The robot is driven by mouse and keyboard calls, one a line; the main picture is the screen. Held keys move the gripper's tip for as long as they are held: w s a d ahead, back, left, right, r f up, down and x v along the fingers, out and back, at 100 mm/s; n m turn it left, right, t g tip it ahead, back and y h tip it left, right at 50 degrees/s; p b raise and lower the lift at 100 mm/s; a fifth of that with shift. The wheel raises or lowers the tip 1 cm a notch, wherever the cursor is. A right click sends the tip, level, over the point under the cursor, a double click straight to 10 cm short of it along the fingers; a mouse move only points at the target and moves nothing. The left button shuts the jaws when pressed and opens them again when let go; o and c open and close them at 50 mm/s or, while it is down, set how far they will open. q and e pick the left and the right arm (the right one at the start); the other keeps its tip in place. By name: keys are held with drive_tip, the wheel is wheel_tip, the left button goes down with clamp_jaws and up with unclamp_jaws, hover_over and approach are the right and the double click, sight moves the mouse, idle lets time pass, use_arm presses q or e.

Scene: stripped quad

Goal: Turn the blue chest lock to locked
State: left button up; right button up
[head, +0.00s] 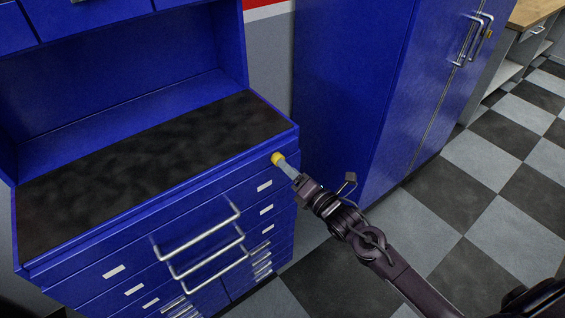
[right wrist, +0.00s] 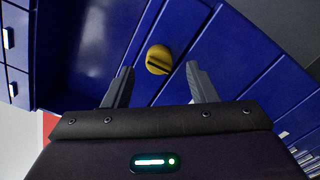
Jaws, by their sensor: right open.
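The blue chest (head: 120,262) stands at the left in the head view, with drawers and a dark top. Its lock (head: 277,158) is a round yellow knob near the top right corner of the front. In the right wrist view the lock (right wrist: 158,59) shows a dark slot across its face, tilted in the picture. My right gripper (head: 287,166) is at the lock in the head view. In the right wrist view its open fingers (right wrist: 160,67) stand on either side of the lock, with gaps between, and hold nothing. My left gripper is not in view.
Silver drawer handles (head: 200,232) stick out from the chest front, below and left of the lock. A tall blue cabinet (head: 350,90) stands to the right, with silver handles. The checkered floor (head: 440,225) is clear at the right. A wooden-topped bench (head: 540,12) is at the far right.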

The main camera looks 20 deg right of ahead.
drive_tip(key=shift+x, duration=1.7)
drive_tip(key=shift+a, duration=0.1)
drive_tip(key=shift+c, duration=0.2)
drive_tip(key=c, duration=0.9)
